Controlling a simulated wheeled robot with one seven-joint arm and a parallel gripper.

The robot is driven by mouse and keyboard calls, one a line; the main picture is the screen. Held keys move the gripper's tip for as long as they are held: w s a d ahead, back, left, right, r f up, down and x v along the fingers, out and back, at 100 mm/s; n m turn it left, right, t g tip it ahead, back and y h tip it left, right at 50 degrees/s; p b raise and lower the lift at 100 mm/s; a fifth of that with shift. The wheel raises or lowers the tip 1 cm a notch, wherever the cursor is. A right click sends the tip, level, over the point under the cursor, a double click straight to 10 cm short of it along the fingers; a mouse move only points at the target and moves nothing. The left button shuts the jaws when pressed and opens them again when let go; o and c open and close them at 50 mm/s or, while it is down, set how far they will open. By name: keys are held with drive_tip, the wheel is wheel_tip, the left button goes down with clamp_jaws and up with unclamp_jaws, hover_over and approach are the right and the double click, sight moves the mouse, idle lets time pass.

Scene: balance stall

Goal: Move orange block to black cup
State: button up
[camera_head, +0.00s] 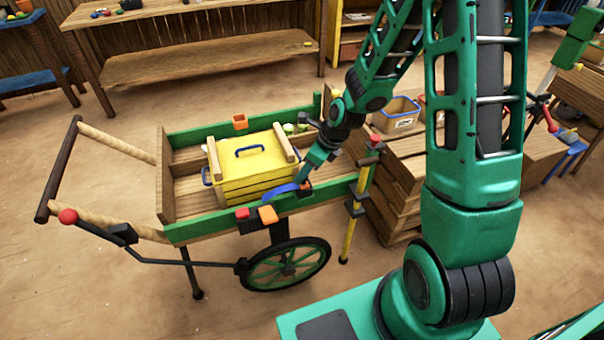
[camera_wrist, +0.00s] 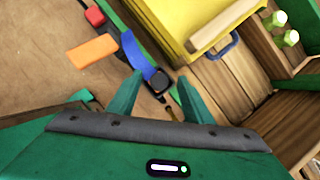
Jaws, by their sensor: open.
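An orange block (camera_head: 267,215) sits at the near green side rail of the cart, and it also shows at upper left in the wrist view (camera_wrist: 91,51), outside my fingers. A small dark, square-topped thing, apparently the black cup (camera_wrist: 159,81), shows between my fingertips in the wrist view. A blue curved piece (camera_wrist: 137,50) runs beside it. My gripper (camera_wrist: 154,83) is open, with nothing visibly held. In the head view my gripper (camera_head: 306,178) is over the near right part of the cart, right of the orange block. It partly hides the dark thing there.
A red block (camera_head: 243,214) sits left of the orange block. A yellow crate (camera_head: 255,185) with a blue handle fills the cart's middle. An orange cup (camera_head: 240,121) is at the far rail. Green-topped bottles (camera_wrist: 283,28) stand in a corner compartment. Wooden crates (camera_head: 395,190) stand right.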

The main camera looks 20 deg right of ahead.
drive_tip(key=s+d+r+n+g+h, duration=0.1)
drive_tip(key=s+d+r+n+h, duration=0.2)
drive_tip(key=s+d+r+n, duration=0.9)
drive_tip(key=s+d+r+n+g, duration=0.1)
drive_tip(key=s+r+n, duration=0.3)
drive_tip(key=s, duration=0.5)
drive_tip(key=s+d+r+n+g, duration=0.1)
drive_tip(key=s+d+r+n, duration=0.3)
drive_tip(key=s, duration=0.6)
drive_tip(key=shift+r+n, duration=0.5)
drive_tip(key=shift+r, duration=0.15)
drive_tip(key=shift+w, duration=0.1)
